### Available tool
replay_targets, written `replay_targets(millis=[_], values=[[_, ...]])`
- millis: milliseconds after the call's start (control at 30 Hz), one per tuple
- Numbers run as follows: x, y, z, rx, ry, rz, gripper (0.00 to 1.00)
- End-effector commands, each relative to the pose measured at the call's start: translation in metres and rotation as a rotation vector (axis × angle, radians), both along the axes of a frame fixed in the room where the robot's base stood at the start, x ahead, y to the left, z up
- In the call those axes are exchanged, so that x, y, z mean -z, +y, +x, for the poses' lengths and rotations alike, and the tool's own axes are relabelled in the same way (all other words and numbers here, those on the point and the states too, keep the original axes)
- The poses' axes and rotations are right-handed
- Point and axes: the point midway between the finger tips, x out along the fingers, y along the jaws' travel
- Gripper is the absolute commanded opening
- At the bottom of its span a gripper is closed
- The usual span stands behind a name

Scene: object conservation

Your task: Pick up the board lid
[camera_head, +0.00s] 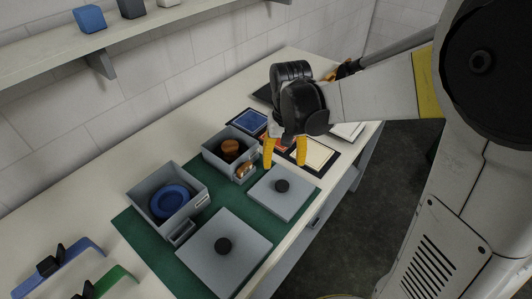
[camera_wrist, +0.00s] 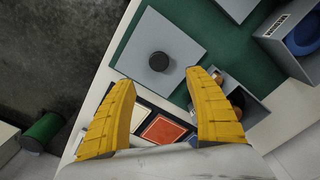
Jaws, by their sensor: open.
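Two flat grey square lids with round black knobs lie on a green mat; I cannot tell which is the board lid. The smaller lid (camera_head: 297,200) is nearer my gripper, and the larger lid (camera_head: 205,255) is nearer the front. My gripper (camera_head: 284,160) is open and empty, its two yellow fingers pointing down, above the table close to the smaller lid and the small box. In the wrist view the smaller lid (camera_wrist: 185,45) with its black knob (camera_wrist: 159,61) lies beyond and between the fingertips (camera_wrist: 159,78). The larger lid (camera_wrist: 236,6) is partly cut off at the top.
Two open grey boxes stand behind the lids: the larger box (camera_head: 153,188) holds a blue round piece, the small box (camera_head: 209,153) brown round pieces. Framed coloured panels lie under my gripper, including a cream one (camera_head: 318,154). Blue (camera_head: 75,254) and green handled strips lie front left.

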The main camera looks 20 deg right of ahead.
Motion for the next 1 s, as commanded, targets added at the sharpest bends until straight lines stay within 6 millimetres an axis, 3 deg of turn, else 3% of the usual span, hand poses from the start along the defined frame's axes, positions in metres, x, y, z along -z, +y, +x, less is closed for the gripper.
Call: replay_targets(millis=[333,633,900,1000], values=[[0.050,0.000,0.004,0.006,0.020,0.000,0.63],[0.073,-0.001,0.003,0.005,0.019,0.000,0.63],[0.113,-0.002,0.004,0.005,0.019,0.000,0.63],[0.114,-0.002,0.003,0.005,0.019,0.000,0.63]])
